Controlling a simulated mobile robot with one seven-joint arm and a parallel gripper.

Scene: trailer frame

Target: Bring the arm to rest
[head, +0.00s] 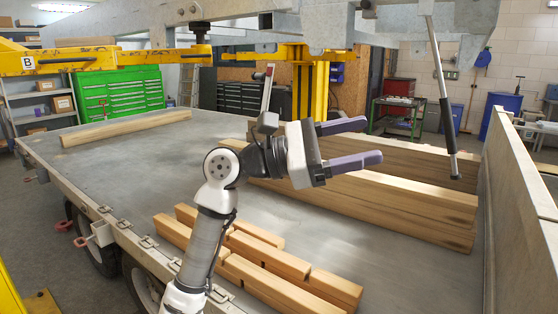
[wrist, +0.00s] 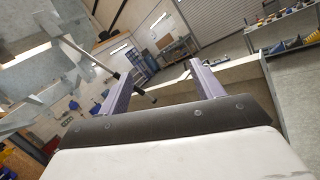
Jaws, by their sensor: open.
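My gripper (head: 362,143) is raised over the trailer bed (head: 130,180) in the head view, its two purple fingers spread apart and pointing right. Nothing shows between them. In the wrist view, the fingers of my gripper (wrist: 160,88) stand wide apart, with the workshop beyond. My arm rises from the bottom of the head view and bends at the elbow-like joint below the gripper. The gripper appears apart from the timber behind it.
Stacked timber beams (head: 420,205) lie right of centre on the bed. Shorter notched timbers (head: 270,262) lie near the front, and one beam (head: 125,128) lies at the far left. A grey strut (head: 440,100) hangs at right. A side wall (head: 515,200) bounds the right.

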